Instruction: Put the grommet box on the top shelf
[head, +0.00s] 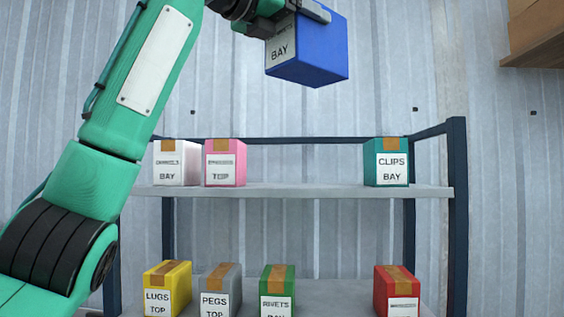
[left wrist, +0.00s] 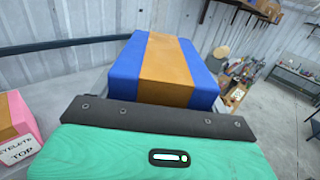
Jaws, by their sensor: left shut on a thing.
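My left gripper (head: 292,16) is shut on a blue box (head: 316,50) and holds it in the air above the shelf unit. The box has a white label reading BAY on its lower line; the upper line is partly hidden by the gripper, so I cannot fully read its name. In the left wrist view the blue box (left wrist: 205,65) shows an orange tape strip, beyond the gripper's dark edge (left wrist: 155,115). The top shelf (head: 300,190) has a bare stretch between the pink box and the teal box. My right gripper is not in view.
On the top shelf stand a white box (head: 176,163), a pink box (head: 226,164) and a teal CLIPS box (head: 386,163). The shelf below holds yellow LUGS (head: 167,290), grey PEGS (head: 220,291), green RIVETS (head: 278,292) and red (head: 397,292) boxes. A blue post (head: 457,210) bounds the right.

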